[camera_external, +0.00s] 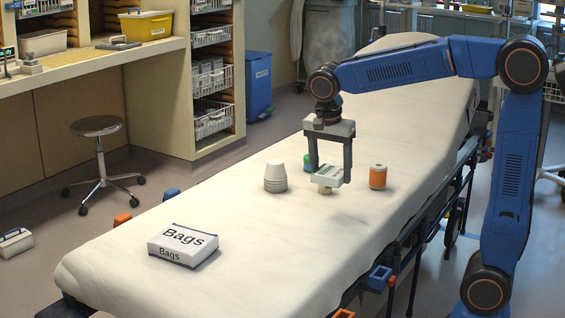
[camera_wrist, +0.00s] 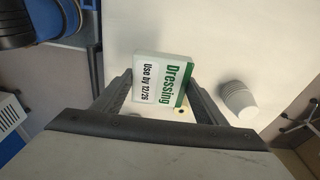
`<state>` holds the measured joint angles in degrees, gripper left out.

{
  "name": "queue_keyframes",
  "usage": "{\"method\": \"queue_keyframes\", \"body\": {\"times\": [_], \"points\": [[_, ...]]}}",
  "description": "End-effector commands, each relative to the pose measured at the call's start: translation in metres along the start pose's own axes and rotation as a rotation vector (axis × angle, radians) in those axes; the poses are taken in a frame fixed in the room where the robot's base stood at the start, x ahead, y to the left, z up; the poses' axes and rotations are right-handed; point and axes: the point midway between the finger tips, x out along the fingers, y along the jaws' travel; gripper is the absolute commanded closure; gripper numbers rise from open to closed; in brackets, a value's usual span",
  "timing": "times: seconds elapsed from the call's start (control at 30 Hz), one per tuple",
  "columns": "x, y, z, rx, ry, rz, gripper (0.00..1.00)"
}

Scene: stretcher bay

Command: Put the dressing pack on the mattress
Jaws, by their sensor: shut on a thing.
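The dressing pack (camera_external: 326,175) is a small white and green box. In the wrist view the dressing pack (camera_wrist: 163,82) shows its "Dressing" label between the two dark fingers. My gripper (camera_external: 329,177) points down and is shut on the pack, one finger on each side. The pack is over the middle of the white mattress (camera_external: 240,220); a shadow lies on the mattress to the right. I cannot tell how large the gap under the pack is. A small tan thing (camera_external: 326,190) shows just below the pack, partly hidden by it.
A stack of white cups (camera_external: 275,177) stands left of my gripper, and an orange bottle (camera_external: 377,177) stands to its right. A green-topped thing (camera_external: 308,161) is partly hidden behind the gripper. A Bags box (camera_external: 183,244) lies at the near end. The mattress between box and cups is clear.

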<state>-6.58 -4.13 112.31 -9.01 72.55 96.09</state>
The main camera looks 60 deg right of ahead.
Motion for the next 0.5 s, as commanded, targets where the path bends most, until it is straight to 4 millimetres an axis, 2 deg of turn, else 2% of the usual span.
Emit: {"method": "queue_keyframes", "body": {"times": [0.17, 0.27, 0.37, 0.5], "points": [[-0.004, -0.002, 0.004, -0.009, 0.000, -0.002, 0.56], [-0.006, -0.008, 0.017, -0.034, 0.000, -0.005, 0.56], [-0.011, -0.017, 0.038, -0.076, 0.000, -0.012, 0.56], [-0.018, -0.031, 0.079, -0.151, -0.001, -0.023, 0.56]]}}
